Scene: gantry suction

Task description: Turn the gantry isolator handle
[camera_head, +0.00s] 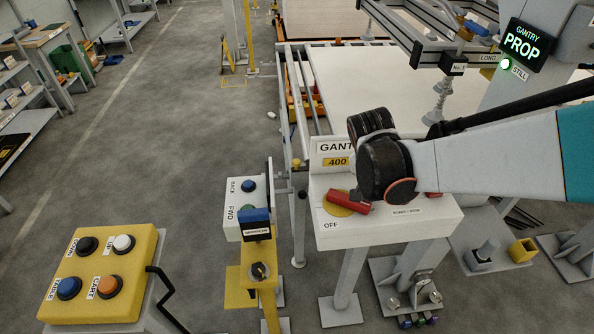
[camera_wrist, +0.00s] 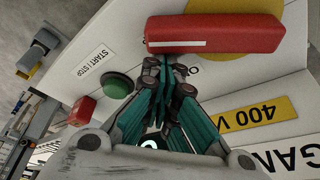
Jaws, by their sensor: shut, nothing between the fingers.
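The red isolator handle (camera_head: 348,202) lies across a yellow disc (camera_head: 334,209) on the sloped white face of the gantry box (camera_head: 350,233). An OFF label is just below it. In the wrist view the red handle (camera_wrist: 213,34) is a bar with a white line, in front of the yellow disc (camera_wrist: 250,58). My gripper (camera_wrist: 168,68) is shut and empty, its fingertips close to the edge of the handle, near its left end in that view. I cannot tell whether they touch it. In the head view my wrist hides the fingers and part of the box.
A green button (camera_wrist: 117,86) and a red button (camera_wrist: 82,111) sit beside the handle, with a START/STOP label. A FWD/BACK pendant (camera_head: 246,203) stands left of the box. A yellow button console (camera_head: 103,275) is at lower left. The floor left is open.

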